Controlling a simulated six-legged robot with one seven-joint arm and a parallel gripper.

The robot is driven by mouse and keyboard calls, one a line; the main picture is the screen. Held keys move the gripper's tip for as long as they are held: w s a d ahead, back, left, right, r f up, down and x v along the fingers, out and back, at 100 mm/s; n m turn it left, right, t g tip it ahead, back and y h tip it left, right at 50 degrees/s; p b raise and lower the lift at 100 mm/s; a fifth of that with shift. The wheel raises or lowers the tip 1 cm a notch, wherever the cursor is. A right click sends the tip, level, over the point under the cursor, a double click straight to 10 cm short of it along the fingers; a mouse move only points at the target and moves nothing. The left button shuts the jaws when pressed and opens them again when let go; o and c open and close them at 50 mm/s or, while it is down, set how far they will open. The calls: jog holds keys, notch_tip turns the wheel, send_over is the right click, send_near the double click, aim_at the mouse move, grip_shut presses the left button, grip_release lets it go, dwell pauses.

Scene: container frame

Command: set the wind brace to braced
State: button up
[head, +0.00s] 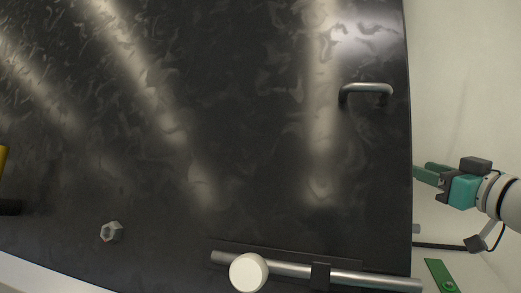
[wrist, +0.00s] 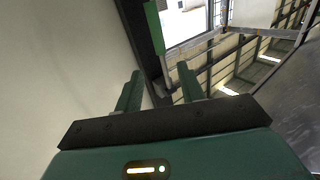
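A silver bar (head: 310,272) with a white round knob (head: 248,272) lies along the lower part of a dark panel (head: 250,130) in the head view. It passes through a dark bracket (head: 320,276). It looks like the wind brace, but no label confirms this. My gripper (head: 421,174) is at the panel's right edge, above and to the right of the bar and well apart from it. In the wrist view my gripper (wrist: 160,70) has its two green fingers spread with nothing between them. The bar and knob cannot be made out there.
A curved handle (head: 367,91) sits at the panel's upper right. A hex bolt head (head: 111,232) is at lower left. A green plate (head: 440,275) with a round green spot lies at lower right by a pale wall (head: 460,75). The wrist view shows railings (wrist: 215,42) beyond the fingers.

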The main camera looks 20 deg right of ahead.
jog(key=w, duration=1.2)
jog(key=shift+w+d+f, duration=0.1)
jog(key=shift+w, duration=0.3)
grip_shut()
